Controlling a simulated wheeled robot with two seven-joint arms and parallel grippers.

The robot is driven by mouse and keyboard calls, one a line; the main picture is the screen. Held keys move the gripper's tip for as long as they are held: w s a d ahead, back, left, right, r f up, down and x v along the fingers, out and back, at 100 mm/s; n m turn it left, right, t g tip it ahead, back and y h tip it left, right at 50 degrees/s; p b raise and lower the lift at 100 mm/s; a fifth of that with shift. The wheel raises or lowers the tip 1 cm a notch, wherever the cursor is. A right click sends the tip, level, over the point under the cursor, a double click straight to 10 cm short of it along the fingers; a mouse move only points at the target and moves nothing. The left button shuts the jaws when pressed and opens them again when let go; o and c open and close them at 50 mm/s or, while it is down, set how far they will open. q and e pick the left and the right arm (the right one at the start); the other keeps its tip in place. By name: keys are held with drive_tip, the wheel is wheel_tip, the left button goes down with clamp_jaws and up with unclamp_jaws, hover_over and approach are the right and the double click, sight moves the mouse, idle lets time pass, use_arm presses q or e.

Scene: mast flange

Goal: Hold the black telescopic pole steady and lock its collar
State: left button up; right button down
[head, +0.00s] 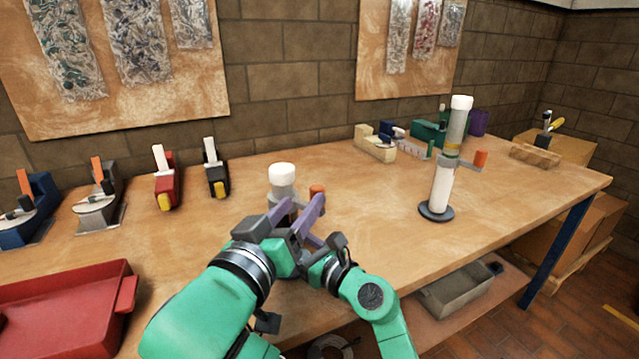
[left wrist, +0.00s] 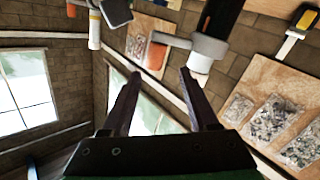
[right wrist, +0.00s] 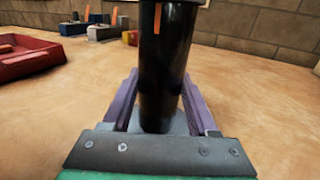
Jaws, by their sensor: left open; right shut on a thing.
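The black pole (right wrist: 165,80) stands upright in the right wrist view, between the purple fingers of my right gripper (right wrist: 160,92), which is shut on it. In the head view its white top (head: 282,174) shows; most of the black tube is hidden behind my left gripper. The grey collar (left wrist: 190,44) with its orange lever (left wrist: 157,52) appears upside down in the left wrist view. The lever also shows in the head view (head: 317,191). My left gripper (head: 302,207) is open and empty, its fingertips short of the lever. Whether they touch the collar cannot be told.
A white pole (head: 441,190) with an orange lever stands on a black base at the right. A red tray (head: 75,305) lies at the front left. Several clamp-like tools line the back left. The wooden bench (head: 370,215) is clear between the two poles.

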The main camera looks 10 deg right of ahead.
sight(296, 196)
use_arm(q)
drive_tip(key=w+d+m+t+y, duration=0.1)
drive_tip(key=w+d+m+y, duration=0.1)
drive_tip(key=w+d, duration=0.2)
drive_tip(key=w, duration=0.3)
drive_tip(key=shift+w+d+f+y, duration=0.15)
drive_tip(key=shift+w+d+y, duration=0.15)
drive_tip(key=shift+w, duration=0.1)
clamp_jaws()
idle(1.2)
